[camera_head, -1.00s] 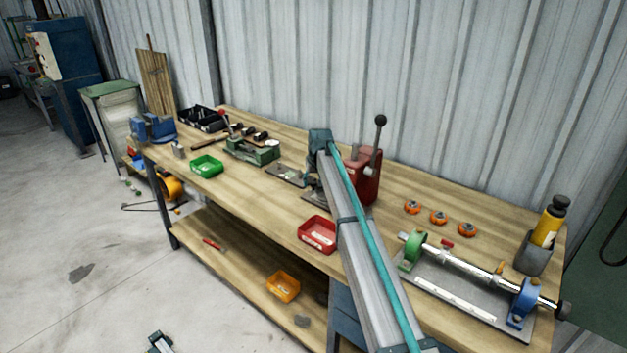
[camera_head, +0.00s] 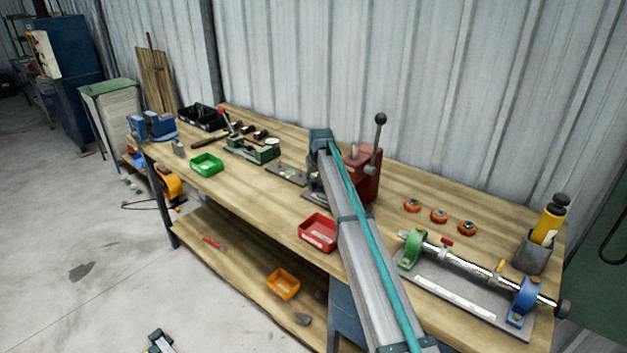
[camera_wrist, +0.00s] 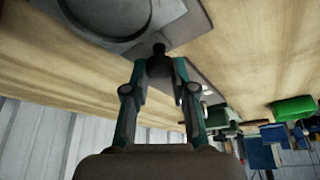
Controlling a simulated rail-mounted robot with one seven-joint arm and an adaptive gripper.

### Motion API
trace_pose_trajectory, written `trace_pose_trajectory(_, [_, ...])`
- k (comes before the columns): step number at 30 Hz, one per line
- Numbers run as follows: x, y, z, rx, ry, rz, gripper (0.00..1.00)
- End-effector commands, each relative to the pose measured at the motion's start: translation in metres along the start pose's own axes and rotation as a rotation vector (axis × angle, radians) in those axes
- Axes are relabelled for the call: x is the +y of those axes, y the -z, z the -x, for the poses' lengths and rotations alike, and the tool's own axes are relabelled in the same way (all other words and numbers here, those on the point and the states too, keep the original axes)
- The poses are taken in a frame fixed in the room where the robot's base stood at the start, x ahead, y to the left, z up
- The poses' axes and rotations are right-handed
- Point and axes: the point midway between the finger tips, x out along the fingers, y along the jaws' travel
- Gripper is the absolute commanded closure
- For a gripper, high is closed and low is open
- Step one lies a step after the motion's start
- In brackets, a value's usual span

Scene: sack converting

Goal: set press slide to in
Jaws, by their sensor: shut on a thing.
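The red press (camera_head: 368,182) stands on the workbench, with an upright lever and black knob (camera_head: 380,119). My arm covers its left side. In the wrist view, a grey metal slide plate (camera_wrist: 185,32) with a round recess (camera_wrist: 105,12) lies over the wooden top. A small dark knob (camera_wrist: 158,48) stands at its edge. My gripper (camera_wrist: 159,66) is shut on this knob, its teal-sided fingers meeting around it. In the head view the fingers and most of the slide are hidden behind my arm.
A red bin (camera_head: 318,233) sits near the bench front, and a green bin (camera_head: 207,164) further left. Green fixtures (camera_head: 252,150) stand left of the press. Several orange pieces (camera_head: 439,216) and a roller fixture (camera_head: 470,275) lie to the right.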

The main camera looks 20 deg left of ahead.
Motion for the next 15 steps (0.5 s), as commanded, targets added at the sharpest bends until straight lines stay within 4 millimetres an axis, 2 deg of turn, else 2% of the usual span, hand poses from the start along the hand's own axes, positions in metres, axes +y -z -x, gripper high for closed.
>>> trace_pose_trajectory(6, [0.018,-0.026,0.010,-0.001,0.000,0.000,1.00])
trace_pose_trajectory(14, [0.020,-0.026,0.010,-0.001,0.001,0.001,1.00])
trace_pose_trajectory(15, [0.020,-0.026,0.010,-0.001,0.001,0.001,0.73])
